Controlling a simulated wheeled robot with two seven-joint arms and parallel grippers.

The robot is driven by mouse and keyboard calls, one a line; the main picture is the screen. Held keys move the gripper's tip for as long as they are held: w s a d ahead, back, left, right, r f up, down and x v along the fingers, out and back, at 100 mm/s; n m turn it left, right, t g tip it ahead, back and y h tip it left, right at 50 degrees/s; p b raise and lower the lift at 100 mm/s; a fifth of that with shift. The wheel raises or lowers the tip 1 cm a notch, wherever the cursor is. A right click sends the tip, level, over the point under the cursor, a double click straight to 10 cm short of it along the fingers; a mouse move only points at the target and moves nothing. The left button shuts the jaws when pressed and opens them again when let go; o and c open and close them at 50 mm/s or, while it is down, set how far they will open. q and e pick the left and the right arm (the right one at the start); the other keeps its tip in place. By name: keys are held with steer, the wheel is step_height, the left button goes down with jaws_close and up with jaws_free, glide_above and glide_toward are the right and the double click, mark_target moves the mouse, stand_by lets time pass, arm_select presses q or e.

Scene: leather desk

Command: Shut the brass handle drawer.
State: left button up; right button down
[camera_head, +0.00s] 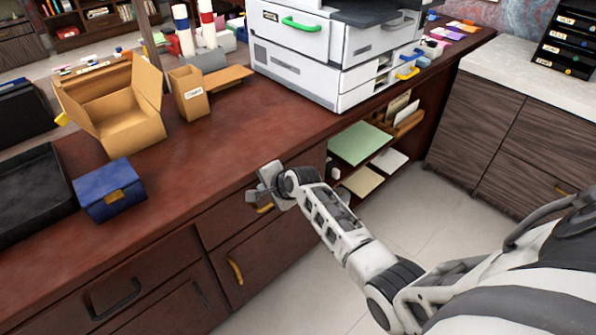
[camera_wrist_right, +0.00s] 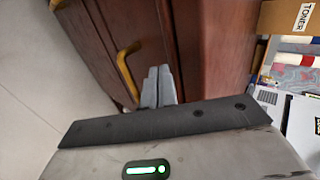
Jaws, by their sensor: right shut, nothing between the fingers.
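The brass handle drawer (camera_head: 225,222) is in the desk front, just under the desktop edge. Its brass handle (camera_head: 265,208) shows partly behind my right gripper (camera_head: 258,192). In the right wrist view the brass handle (camera_wrist_right: 128,72) is just left of the gripper's grey fingers (camera_wrist_right: 158,88). The fingers are together and empty, close to the drawer front; I cannot tell whether they touch it. How far the drawer stands out is hard to tell. My left gripper is not in view.
A second brass handle (camera_head: 235,271) is on the front below. A black handle (camera_head: 115,300) is on the left front. A blue box (camera_head: 108,190), an open cardboard box (camera_head: 125,115) and a printer (camera_head: 320,55) stand on the desk. Open shelves (camera_head: 360,145) are right of the drawer.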

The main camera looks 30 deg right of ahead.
steer(key=p+v, duration=0.2)
steer(key=v, duration=1)
steer(key=shift+s+f, duration=0.2)
steer(key=s+a+f+n, duration=0.2)
steer(key=s+a+n, duration=0.1)
steer(key=s+n, duration=0.3)
steer(key=s+a+f+n, duration=0.2)
steer(key=s+a+n, duration=0.2)
steer(key=s+n, duration=0.2)
steer(key=s+a+f+n+y, duration=0.1)
steer(key=s+a+f+n, duration=0.1)
steer(key=s+a+n, duration=0.2)
steer(key=s+n, duration=0.2)
steer(key=s, duration=0.2)
steer(key=shift+f+t, duration=0.3)
steer(key=shift+t, duration=0.1)
steer(key=shift+s+a, duration=0.1)
steer(key=shift+a, duration=0.05)
